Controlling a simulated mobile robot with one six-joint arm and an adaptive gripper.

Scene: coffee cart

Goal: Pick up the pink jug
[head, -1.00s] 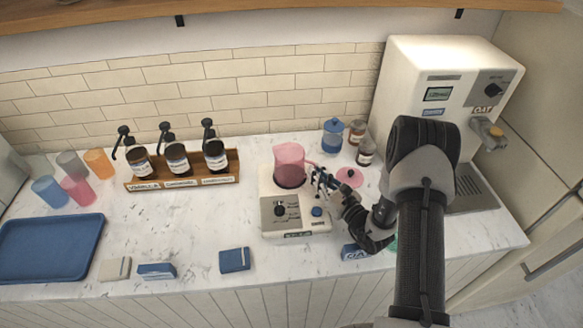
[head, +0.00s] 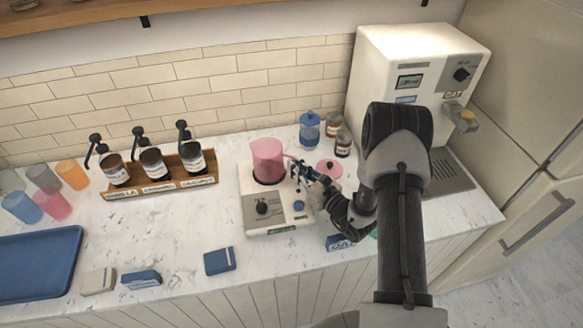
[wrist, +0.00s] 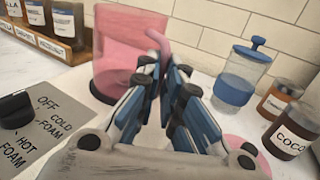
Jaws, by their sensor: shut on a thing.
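The pink jug (head: 267,158) is upright over the white frother base (head: 262,222), near the middle of the counter. In the wrist view the jug (wrist: 122,45) is ahead and left, with its handle (wrist: 157,42) towards my gripper. My gripper (head: 297,170) is at the jug's right side, shut on its handle. The fingers hide the lower handle in the wrist view. I cannot tell whether the jug's bottom touches the base. A round pink lid (head: 329,169) lies on the counter to the right.
A rack of pump bottles (head: 160,185) is to the left.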

